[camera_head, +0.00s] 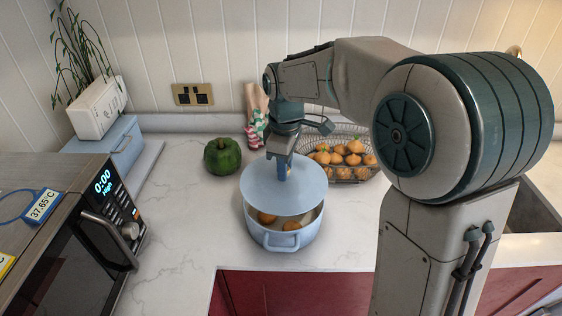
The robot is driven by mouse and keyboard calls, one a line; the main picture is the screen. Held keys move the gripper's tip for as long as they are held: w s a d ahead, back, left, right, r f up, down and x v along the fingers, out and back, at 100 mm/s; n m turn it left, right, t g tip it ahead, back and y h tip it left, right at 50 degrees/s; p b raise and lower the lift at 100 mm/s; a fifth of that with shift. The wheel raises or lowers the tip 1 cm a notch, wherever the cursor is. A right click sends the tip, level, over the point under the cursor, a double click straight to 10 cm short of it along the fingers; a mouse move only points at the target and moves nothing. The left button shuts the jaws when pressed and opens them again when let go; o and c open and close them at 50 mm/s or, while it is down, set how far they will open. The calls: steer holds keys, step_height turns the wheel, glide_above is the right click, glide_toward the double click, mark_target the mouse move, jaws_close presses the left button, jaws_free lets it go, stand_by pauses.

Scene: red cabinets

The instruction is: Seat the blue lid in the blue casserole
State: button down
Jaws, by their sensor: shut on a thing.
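The blue lid (300,193) is a light blue disc held above the blue casserole (283,241). It covers the rear and middle of the casserole's opening, and a gap shows at the front. Orange-brown round items (291,225) lie inside the casserole. My gripper (284,172) points down over the lid and is shut on its knob, which is mostly hidden by the fingers. Whether the lid's rear edge touches the casserole's rim cannot be told.
A microwave (75,235) stands at the left, a sink (531,208) at the right.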

mark_target(285, 184)
steer(key=shift+f+b, duration=1.85)
steer(key=shift+f, duration=0.85)
steer(key=shift+f+b, duration=0.3)
steer(key=shift+f, duration=0.15)
steer(key=c, duration=1.1)
jaws_free()
steer(key=shift+r, duration=0.15)
step_height(285, 184, up, 14)
steer(key=shift+f, duration=0.2)
steer(key=s+d+f+m+t, duration=0.1)
steer(key=s+d+f+m, duration=0.3)
steer(key=s, duration=0.2)
steer(key=s+d+f+m+t, duration=0.1)
steer(key=s+d+f+m, duration=0.3)
steer(key=s+d+m, duration=0.1)
steer(key=s+d+f+m+t, duration=0.1)
steer(key=s+d+f+m, duration=0.3)
steer(key=s, duration=0.4)
steer(key=shift+s+d+f+m, duration=0.1)
steer(key=shift+d+f+m, duration=0.15)
steer(key=shift+m, duration=0.35)
